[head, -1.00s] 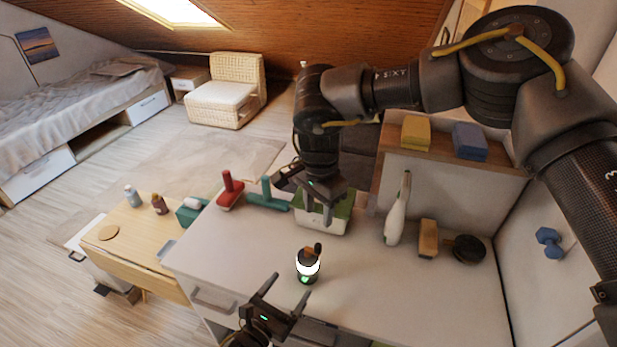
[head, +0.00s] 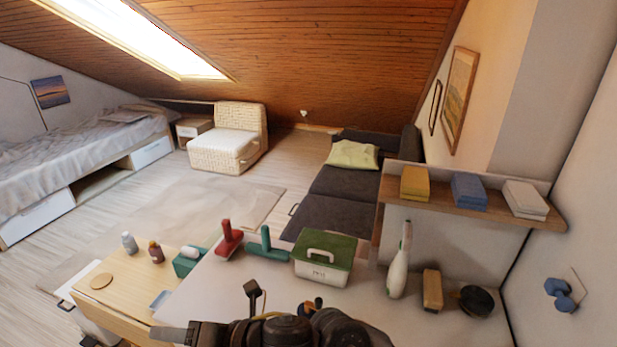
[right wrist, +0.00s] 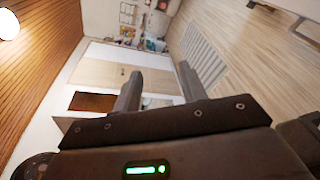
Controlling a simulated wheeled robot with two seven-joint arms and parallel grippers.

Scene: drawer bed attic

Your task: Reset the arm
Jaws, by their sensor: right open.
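My right gripper (head: 185,335) is low at the bottom edge of the head view, over the front of the white counter (head: 220,283), with dark arm links beside it. In the right wrist view the right gripper (right wrist: 159,88) has two dark fingers standing apart with nothing between them. It is open and empty. I cannot make out my left gripper in the head view.
On the counter stand a green-lidded box (head: 324,262), a white bottle (head: 400,262), a tan block (head: 432,290), a dark round item (head: 475,300) and red (head: 229,240) and teal (head: 266,245) tools. A shelf (head: 480,205) holds folded stacks.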

